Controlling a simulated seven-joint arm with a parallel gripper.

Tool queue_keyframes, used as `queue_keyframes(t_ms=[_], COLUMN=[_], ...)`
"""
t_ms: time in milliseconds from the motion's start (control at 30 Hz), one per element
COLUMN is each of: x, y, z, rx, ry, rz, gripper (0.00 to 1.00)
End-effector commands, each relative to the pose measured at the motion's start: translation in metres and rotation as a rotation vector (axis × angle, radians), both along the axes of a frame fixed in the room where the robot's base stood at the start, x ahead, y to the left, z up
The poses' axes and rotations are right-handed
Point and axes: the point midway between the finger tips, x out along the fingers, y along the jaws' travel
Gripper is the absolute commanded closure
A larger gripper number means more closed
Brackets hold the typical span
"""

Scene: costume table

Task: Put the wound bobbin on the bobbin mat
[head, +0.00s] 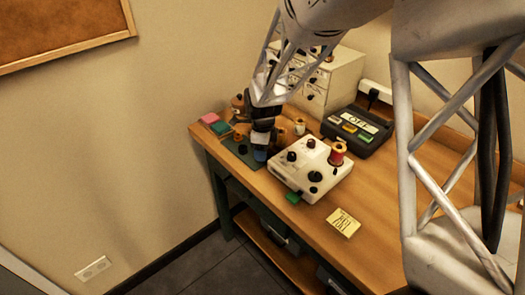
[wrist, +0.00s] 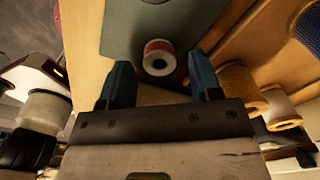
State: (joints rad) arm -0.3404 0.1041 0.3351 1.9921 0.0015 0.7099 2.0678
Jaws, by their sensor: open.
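A small bobbin with a red and white top and a dark centre (wrist: 158,60) stands at the edge of the dark green mat (wrist: 125,35) in the wrist view. I cannot tell whether all of its base is on the mat. My gripper (wrist: 160,80) is open, with one blue finger to each side of the bobbin and no visible contact. In the head view my gripper (head: 261,152) is low at the mat's right side. The mat (head: 236,147) is partly hidden by it, and I cannot make out the bobbin there.
A white machine (head: 300,179) with dark knobs and a red spool (head: 337,153) stands right of my gripper. Wooden spools (wrist: 238,82) are close by. A dark box marked OFF (head: 356,129) and white drawers (head: 335,80) stand behind. The front right tabletop is clear beyond a yellow note (head: 343,222).

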Motion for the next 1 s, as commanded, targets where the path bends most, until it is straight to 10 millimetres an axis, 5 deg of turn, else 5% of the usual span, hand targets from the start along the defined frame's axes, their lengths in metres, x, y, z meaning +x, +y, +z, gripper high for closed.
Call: queue_keyframes(t_ms=[700, 1000], x=[0.000, 0.000], y=[0.000, 0.000], z=[0.100, 0.113], rx=[0.001, 0.000], ry=[-0.002, 0.000], rz=[0.000, 0.000], gripper=[0.42, 0.42])
